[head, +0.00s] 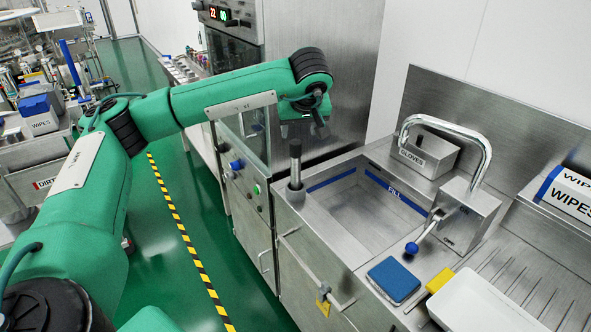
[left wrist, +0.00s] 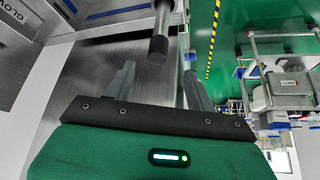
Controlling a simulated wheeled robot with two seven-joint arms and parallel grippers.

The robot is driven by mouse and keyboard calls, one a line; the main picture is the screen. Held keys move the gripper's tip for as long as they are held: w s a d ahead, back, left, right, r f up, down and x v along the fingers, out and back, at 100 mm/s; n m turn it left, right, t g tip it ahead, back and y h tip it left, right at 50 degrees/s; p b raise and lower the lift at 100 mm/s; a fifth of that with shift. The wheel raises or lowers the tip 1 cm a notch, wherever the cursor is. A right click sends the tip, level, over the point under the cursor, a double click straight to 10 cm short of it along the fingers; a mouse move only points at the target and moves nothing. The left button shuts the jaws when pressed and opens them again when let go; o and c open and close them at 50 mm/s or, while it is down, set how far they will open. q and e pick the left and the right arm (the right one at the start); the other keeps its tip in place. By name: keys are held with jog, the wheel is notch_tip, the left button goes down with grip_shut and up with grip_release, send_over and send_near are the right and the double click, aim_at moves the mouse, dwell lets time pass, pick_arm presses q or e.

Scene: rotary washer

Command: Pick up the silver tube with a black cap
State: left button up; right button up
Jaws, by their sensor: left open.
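The silver tube (head: 295,172) with a dark cap (head: 295,147) stands upright in a round grey holder (head: 295,192) at the left corner of the sink counter. My left gripper (head: 304,128) is above the tube in the head view, with clear space around its fingers. In the left wrist view the tube (left wrist: 162,20) shows beyond and roughly between the spread fingers (left wrist: 158,85), its dark cap (left wrist: 158,47) towards me. The left gripper is open and empty, apart from the tube. My right gripper is not in view.
The sink basin (head: 352,213) lies right of the tube, with a curved faucet (head: 483,150) and a GLOVES box (head: 428,152) behind it. A blue sponge (head: 393,280) and white tray (head: 490,305) are at front right. A steel oven-like unit (head: 232,40) stands behind my arm.

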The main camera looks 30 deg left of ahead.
aim_at(295, 145)
pick_arm(q)
jog(key=p+x, duration=0.1)
jog(key=x, duration=0.7)
jog(key=shift+a+r, duration=0.1)
jog(key=shift+a, duration=0.1)
jog(key=shift+p+x, duration=1.05)
jog(key=shift+x, duration=1.85)
jog(key=shift+w+d+r, duration=0.1)
jog(key=shift+w, duration=0.05)
grip_shut()
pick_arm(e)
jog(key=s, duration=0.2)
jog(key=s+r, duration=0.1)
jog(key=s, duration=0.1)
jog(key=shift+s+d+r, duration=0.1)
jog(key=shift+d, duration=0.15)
